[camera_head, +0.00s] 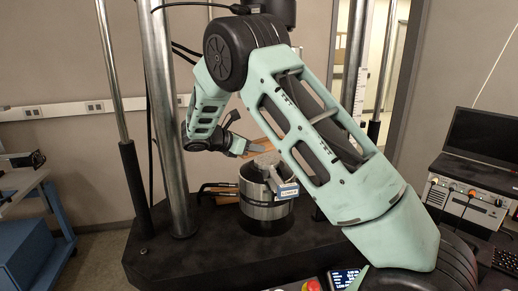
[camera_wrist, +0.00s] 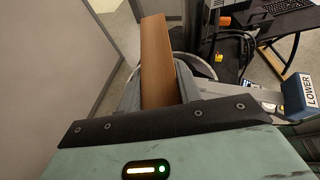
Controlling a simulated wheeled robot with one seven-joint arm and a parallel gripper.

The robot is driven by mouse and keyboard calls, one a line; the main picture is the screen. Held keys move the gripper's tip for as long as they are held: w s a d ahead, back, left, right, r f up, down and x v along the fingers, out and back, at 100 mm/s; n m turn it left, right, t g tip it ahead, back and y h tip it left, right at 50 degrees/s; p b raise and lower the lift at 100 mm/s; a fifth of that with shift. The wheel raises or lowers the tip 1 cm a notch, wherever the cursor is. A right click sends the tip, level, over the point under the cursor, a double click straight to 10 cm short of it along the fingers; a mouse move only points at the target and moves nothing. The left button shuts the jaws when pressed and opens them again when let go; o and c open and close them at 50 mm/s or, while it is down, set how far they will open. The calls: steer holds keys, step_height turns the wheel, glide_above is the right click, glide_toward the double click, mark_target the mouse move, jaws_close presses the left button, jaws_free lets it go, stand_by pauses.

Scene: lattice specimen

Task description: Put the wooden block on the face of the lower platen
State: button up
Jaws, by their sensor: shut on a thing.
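The wooden block (camera_wrist: 156,60) is a long brown bar in the wrist view, standing out between the fingers of my gripper (camera_wrist: 158,95). My gripper is shut on it. In the head view the block (camera_head: 264,128) shows in part beside my gripper (camera_head: 258,153), and my arm hides the rest. The lower platen (camera_head: 262,209) is a round metal cylinder below my gripper, with a blue tag on its front. Its face is mostly covered by a rough grey shape. A pale round rim, perhaps the platen, shows behind the block in the wrist view. I cannot tell whether the block touches it.
The blue tag (camera_wrist: 305,92) reads LOWER in the wrist view. Steel columns (camera_head: 168,130) rise from the black machine base (camera_head: 165,260). Black-handled tools (camera_head: 215,188) lie left of the platen. A blue cart (camera_head: 25,250) stands left, and a laptop (camera_head: 483,145) on equipment right.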

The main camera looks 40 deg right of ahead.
mark_target(259, 162)
steer(key=shift+d, duration=0.7)
steer(key=shift+s+d+r+p, duration=0.1)
steer(key=shift+d+r+p, duration=0.05)
steer(key=shift+d+p, duration=0.4)
step_height(259, 162, down, 3)
steer(key=shift+f+p, duration=0.2)
steer(key=shift+p, duration=0.75)
steer(key=shift+f, duration=0.2)
steer(key=shift+f, duration=0.1)
steer(key=shift+f, duration=0.15)
steer(key=o, duration=1)
steer(key=shift+o, duration=0.2)
